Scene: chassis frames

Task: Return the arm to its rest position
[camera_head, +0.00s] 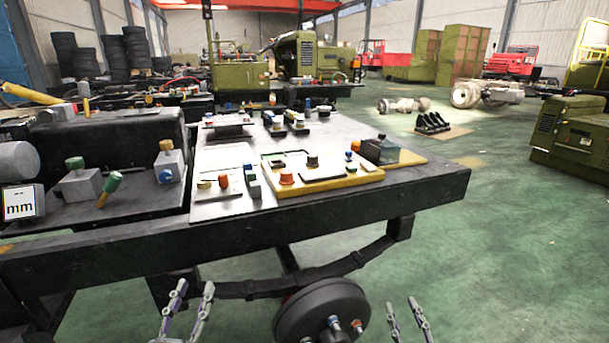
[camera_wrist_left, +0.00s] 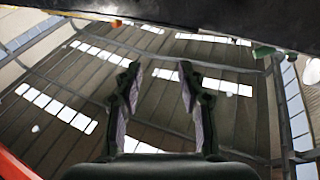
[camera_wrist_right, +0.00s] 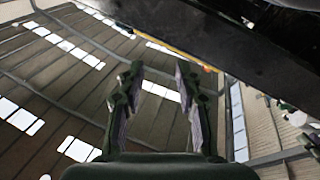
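My left gripper (camera_head: 187,312) is low in the head view, in front of the chassis bench and below its front edge. Its fingers stand apart with nothing between them; the left wrist view also shows the open fingers (camera_wrist_left: 158,95). My right gripper (camera_head: 408,318) is at the bottom of the head view, right of the wheel. Its fingers are apart and empty, as the right wrist view (camera_wrist_right: 158,95) shows. Both wrist views look up at the roof, with a dark edge of the bench above the fingers.
The dark chassis bench (camera_head: 300,222) carries a yellow-edged board (camera_head: 350,180), a grey board (camera_head: 225,212) and several small coloured parts. A black wheel (camera_head: 318,305) hangs under it, between my grippers. Green floor (camera_head: 500,260) is clear at the right. Green machinery (camera_head: 575,140) stands further right.

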